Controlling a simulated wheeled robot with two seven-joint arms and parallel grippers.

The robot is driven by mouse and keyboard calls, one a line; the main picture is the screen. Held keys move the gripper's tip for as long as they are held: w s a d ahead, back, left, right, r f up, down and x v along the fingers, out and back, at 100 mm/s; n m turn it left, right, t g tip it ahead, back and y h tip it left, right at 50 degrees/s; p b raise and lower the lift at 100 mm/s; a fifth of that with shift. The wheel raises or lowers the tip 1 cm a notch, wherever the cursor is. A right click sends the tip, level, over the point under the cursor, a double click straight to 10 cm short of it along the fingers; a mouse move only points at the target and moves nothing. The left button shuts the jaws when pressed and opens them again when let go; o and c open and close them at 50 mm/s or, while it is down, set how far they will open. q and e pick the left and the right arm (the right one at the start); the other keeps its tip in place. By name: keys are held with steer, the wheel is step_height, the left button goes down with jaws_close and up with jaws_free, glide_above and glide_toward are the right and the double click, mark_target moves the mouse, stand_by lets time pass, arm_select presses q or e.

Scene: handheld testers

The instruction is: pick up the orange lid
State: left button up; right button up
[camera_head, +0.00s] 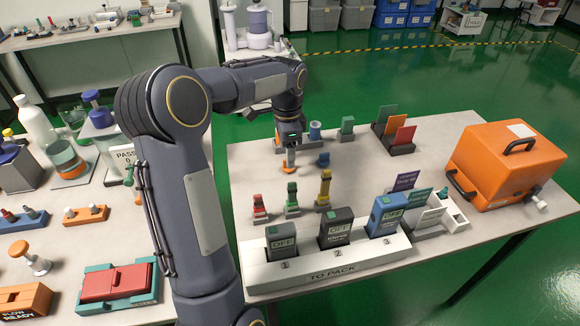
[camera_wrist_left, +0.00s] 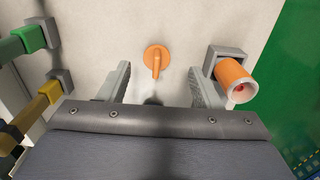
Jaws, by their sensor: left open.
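The orange lid (camera_wrist_left: 156,61) lies on the pale tabletop, a round disc with an upright knob. In the left wrist view it sits between and slightly ahead of the fingers of my left gripper (camera_wrist_left: 160,76), with clear space on both sides. In the head view the lid (camera_head: 288,168) shows just below my left gripper (camera_head: 290,154), which points down over it. The left gripper is open and empty. I cannot tell the exact height of the fingertips above the lid. My right gripper is not in view.
An orange cylinder (camera_wrist_left: 236,82) in a grey holder stands close beside the right finger in the wrist view. A blue lid (camera_head: 323,160) lies to the right. Red, green and yellow testers (camera_head: 325,188) stand nearer, before the labelled packing tray (camera_head: 345,277). An orange case (camera_head: 505,165) stands far right.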

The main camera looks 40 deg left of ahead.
arm_select(q)
steer(key=f, duration=0.3)
steer(key=shift+d+f+b, duration=0.2)
steer(key=shift+f+b, duration=0.15)
steer(key=shift+f, duration=0.05)
steer(key=c, duration=1.1)
